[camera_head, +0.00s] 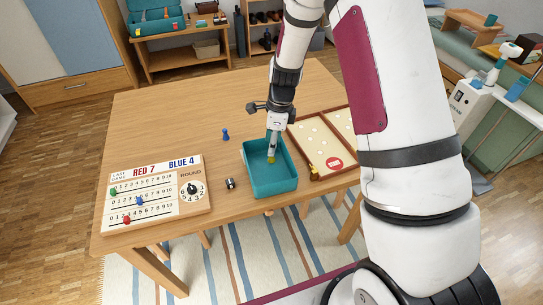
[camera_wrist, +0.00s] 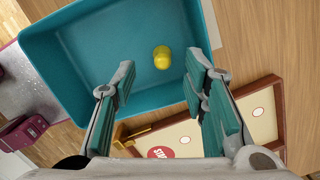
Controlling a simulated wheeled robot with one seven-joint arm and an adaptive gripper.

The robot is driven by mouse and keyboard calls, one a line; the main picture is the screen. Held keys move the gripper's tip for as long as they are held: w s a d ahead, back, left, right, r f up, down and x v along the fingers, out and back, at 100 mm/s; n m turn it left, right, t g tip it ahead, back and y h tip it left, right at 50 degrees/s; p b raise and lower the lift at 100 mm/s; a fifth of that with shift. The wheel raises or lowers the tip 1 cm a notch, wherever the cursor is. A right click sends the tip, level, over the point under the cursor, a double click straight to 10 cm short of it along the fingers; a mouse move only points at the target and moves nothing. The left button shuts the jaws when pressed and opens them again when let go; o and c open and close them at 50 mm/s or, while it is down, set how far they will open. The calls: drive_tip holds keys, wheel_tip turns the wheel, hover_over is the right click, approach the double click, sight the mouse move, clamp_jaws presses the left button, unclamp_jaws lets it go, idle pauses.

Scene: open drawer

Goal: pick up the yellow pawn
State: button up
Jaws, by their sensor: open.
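The yellow pawn (camera_wrist: 162,57) is inside the teal tray (camera_wrist: 95,38), on its floor; in the wrist view it shows between and beyond my fingertips. In the head view the pawn (camera_head: 271,159) shows just below my gripper (camera_head: 272,148), in the tray (camera_head: 262,191). My gripper (camera_wrist: 160,85) is open and empty, its fingers pointing down into the tray. Whether the pawn stands upright or lies down I cannot tell for sure.
A wooden game board (camera_head: 316,146) lies right of the tray, with a small yellowish piece (camera_head: 314,173) at its near edge. A scoreboard (camera_head: 155,208) lies left. The table's back left is clear.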

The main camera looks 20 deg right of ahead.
drive_tip(key=f, duration=0.5)
drive_tip(key=shift+w+a, duration=0.1)
drive_tip(key=shift+w, duration=0.1)
drive_tip(key=shift+c, duration=0.2)
drive_tip(key=c, duration=0.8)
